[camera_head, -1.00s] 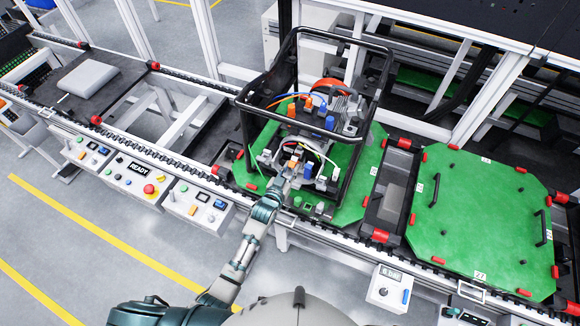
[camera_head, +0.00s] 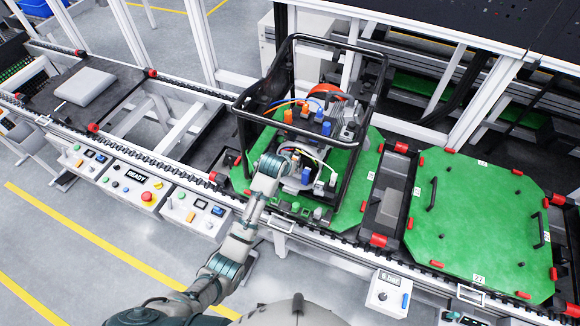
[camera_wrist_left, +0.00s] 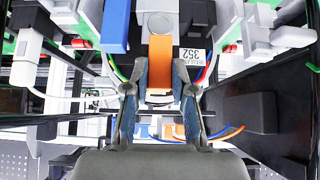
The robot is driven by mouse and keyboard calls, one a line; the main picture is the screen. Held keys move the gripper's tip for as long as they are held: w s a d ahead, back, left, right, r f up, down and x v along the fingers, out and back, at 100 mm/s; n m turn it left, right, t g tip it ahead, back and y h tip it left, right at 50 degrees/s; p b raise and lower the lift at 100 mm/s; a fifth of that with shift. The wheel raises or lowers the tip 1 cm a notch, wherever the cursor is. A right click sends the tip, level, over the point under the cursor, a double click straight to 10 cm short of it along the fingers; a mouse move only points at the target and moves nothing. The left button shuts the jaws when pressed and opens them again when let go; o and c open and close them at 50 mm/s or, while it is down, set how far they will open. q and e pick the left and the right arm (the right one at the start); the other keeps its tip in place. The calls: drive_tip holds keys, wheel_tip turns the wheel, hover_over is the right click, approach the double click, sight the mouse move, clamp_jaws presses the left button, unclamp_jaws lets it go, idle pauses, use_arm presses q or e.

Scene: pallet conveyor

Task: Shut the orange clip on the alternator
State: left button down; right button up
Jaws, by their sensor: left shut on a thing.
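The orange clip (camera_wrist_left: 160,68) stands in the middle of the left wrist view, in front of a grey block with a round boss and a label reading 352. My left gripper (camera_wrist_left: 160,88) is shut on it, one finger on each side. In the head view my left gripper (camera_head: 276,163) reaches over the front of the black tube frame (camera_head: 243,142), into the wired machine; its fingertips and the clip are hard to make out there. I cannot tell which part is the alternator. My right gripper is in neither view.
The frame stands on a green pallet (camera_head: 362,180) on the conveyor. An empty green pallet (camera_head: 478,225) lies to its right. In the wrist view a blue part (camera_wrist_left: 115,25), a white connector (camera_wrist_left: 27,55) and coloured wires crowd around the fingers. A control panel (camera_head: 128,180) lines the front left.

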use_arm(q)
drive_tip(key=shift+w, duration=0.1)
idle(0.5)
drive_tip(key=c, duration=1.2)
unclamp_jaws()
drive_tip(key=shift+o, duration=1.2)
drive_tip(key=shift+w, duration=0.1)
drive_tip(key=shift+w+d+f+g, duration=0.1)
drive_tip(key=shift+w+g, duration=0.05)
drive_tip(key=shift+g, duration=0.15)
drive_tip(key=v, duration=1.1)
drive_tip(key=shift+s+r, duration=0.3)
